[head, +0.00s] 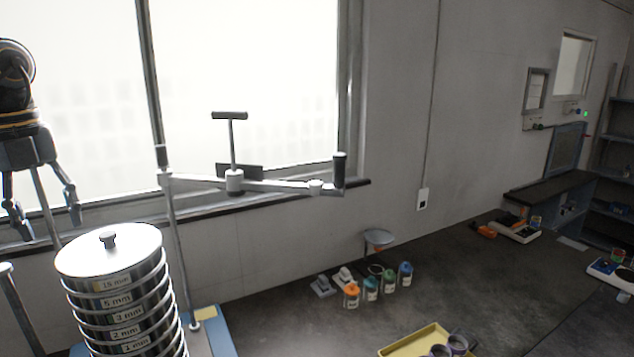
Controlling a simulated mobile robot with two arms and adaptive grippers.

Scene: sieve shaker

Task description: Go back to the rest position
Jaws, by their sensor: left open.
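My left gripper (42,204) is at the left edge in the head view, pointing down with its fingers apart and nothing between them. It is up and to the left of the sieve stack (118,300), apart from it in the picture. The shaker's clamp arm (270,186) with a T-handle stands above and to the right of the stack, swung out to the side. My right gripper is not in view.
Small bottles (370,288) with coloured caps stand on the dark bench (290,325). A yellow tray (425,338) holds dark round items at the front. Balances (515,230) stand farther right. A shaker post (176,255) rises beside the stack. Bench space between bottles and stack is clear.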

